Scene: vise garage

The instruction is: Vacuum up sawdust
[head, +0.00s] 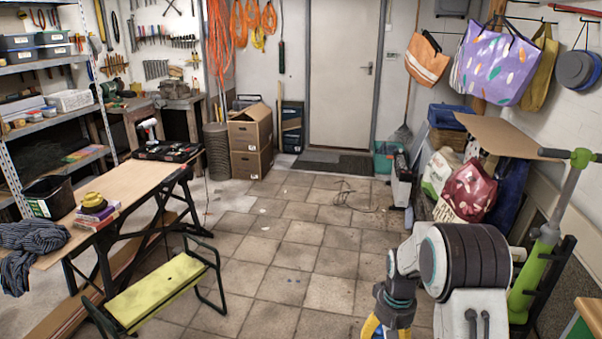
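My arm reaches in at the bottom right of the head view. Its lower end, with yellow and blue parts, is cut off by the bottom edge, so I cannot tell whether my gripper (373,329) is open or shut. A tall green and grey device with a handle (544,232) stands at the right, just beyond my arm; I cannot tell for sure whether it is a vacuum. Small pale bits (262,211) lie on the tiled floor, too small to identify as sawdust. A vise (174,89) sits on the workbench at the back left.
A folding table (135,188) stands at the left, with a low yellow-green bench (155,288) in front. Stacked cardboard boxes (250,138) stand by the back wall. A thin dark cable (352,197) lies on the floor. The middle of the floor is mostly clear.

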